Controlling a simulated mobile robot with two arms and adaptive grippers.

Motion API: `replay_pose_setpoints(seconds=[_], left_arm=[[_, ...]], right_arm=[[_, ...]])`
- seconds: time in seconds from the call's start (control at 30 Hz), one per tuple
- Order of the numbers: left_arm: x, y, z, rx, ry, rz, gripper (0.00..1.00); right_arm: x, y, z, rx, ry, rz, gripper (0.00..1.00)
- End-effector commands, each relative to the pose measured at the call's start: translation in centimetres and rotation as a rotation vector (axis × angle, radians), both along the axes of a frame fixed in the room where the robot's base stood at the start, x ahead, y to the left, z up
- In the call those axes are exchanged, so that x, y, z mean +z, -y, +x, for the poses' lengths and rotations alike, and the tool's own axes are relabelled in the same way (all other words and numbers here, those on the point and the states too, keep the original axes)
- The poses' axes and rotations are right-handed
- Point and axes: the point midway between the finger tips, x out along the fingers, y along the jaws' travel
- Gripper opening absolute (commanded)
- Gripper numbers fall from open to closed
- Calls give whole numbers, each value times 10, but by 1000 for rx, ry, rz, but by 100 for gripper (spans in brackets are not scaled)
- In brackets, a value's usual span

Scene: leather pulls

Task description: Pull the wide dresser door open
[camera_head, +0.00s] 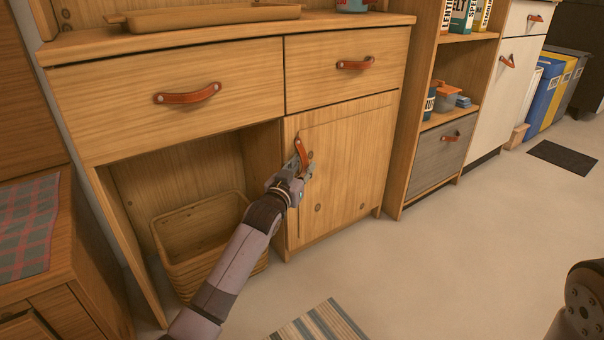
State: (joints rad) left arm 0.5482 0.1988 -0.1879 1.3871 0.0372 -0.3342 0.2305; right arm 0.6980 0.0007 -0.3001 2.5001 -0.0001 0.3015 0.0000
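The wooden dresser door (350,165) is at the lower right of the dresser, under the right drawer. It looks shut or nearly so; I cannot tell if there is a small gap. Its orange leather pull (300,148) is near the upper left corner of the door. My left gripper (302,166) is at the lower part of this pull, close to the door face. The fingers are small and overlap the pull, so I cannot tell whether they are shut on it. My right gripper is out of view.
Two drawers with leather pulls (187,94) are above. A wicker basket (200,232) stands in the open bay left of the door. An open shelf unit (468,75) is to the right. The floor before the door is clear, with a striped rug (318,325) nearer.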

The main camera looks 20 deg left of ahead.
Motion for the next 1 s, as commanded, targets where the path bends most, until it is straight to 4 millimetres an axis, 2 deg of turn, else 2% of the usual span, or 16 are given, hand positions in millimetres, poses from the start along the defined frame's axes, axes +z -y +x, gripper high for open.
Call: replay_pose_setpoints(seconds=[0.3, 0.73, 1.0], left_arm=[[0, 1, 2, -1, 0, 0, 29], [0, 1, 1, -1, 0, 0, 0], [0, 1, 1, -1, 0, 0, 0]], right_arm=[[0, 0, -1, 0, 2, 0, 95], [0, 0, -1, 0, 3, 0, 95], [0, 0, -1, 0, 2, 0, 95]])
